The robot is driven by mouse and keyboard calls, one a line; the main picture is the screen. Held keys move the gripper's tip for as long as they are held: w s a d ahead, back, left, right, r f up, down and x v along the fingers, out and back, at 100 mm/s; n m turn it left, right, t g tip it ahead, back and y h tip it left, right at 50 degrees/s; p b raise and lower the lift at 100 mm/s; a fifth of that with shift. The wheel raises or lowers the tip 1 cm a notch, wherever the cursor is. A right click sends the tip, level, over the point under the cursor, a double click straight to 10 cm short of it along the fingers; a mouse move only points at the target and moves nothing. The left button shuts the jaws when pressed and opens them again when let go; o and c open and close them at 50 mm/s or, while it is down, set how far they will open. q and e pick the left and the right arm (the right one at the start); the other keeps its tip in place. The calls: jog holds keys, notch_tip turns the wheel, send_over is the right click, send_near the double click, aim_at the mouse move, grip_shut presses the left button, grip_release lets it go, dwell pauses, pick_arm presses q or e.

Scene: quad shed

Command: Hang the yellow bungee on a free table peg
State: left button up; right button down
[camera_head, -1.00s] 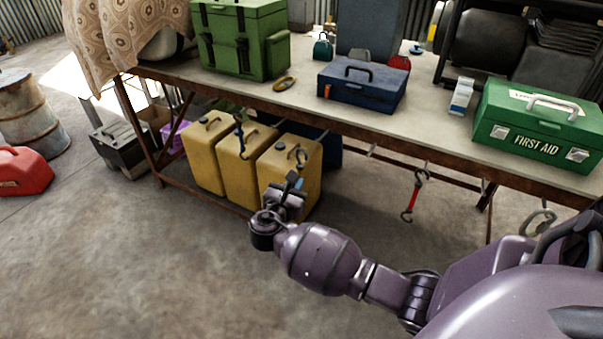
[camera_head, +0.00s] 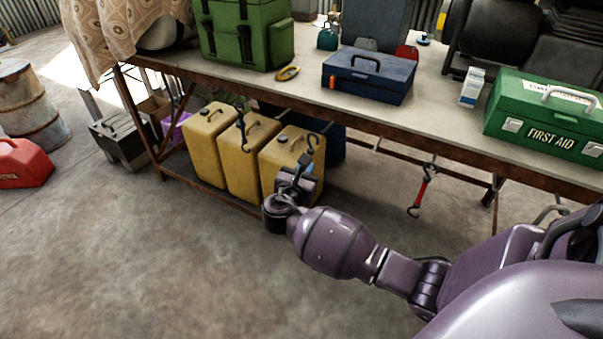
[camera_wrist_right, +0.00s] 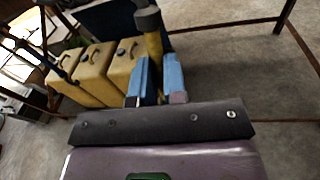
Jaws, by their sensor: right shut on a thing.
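My right gripper (camera_head: 298,178) is in front of the yellow jerrycans, below the table's front edge. In the right wrist view its blue fingers (camera_wrist_right: 157,84) are shut on the yellow bungee (camera_wrist_right: 153,46), which stands up between them with a dark end (camera_wrist_right: 148,18) at the top. In the head view its hook (camera_head: 312,143) shows above the gripper, apart from the table rail; its yellow part blends with the jerrycan behind. A blue bungee (camera_head: 241,133) and a red bungee (camera_head: 424,190) hang from the table's front. A peg (camera_head: 378,144) between them looks bare. My left gripper is not in view.
Yellow jerrycans (camera_head: 262,165) stand under the table (camera_head: 440,125). On top are a green bag (camera_head: 235,35), a blue toolbox (camera_head: 368,78) and a green first aid box (camera_head: 550,115). A red fuel can (camera_head: 22,165) is at the left. The floor in front is clear.

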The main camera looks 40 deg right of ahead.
jog(key=shift+w+d+f, duration=0.15)
jog(key=shift+w+d, duration=0.1)
jog(key=shift+d, duration=0.35)
pick_arm(q)
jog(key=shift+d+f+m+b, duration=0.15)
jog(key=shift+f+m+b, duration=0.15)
jog(key=shift+b, duration=0.65)
pick_arm(e)
jog(key=d, duration=0.1)
jog(key=w+d+f, duration=0.1)
jog(key=d, duration=0.2)
jog(key=shift+w+f, duration=0.25)
jog(key=shift+w, duration=0.1)
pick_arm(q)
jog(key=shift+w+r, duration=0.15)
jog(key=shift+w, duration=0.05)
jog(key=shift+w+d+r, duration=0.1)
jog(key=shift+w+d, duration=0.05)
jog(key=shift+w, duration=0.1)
pick_arm(e)
jog(key=c, duration=1.1)
grip_release()
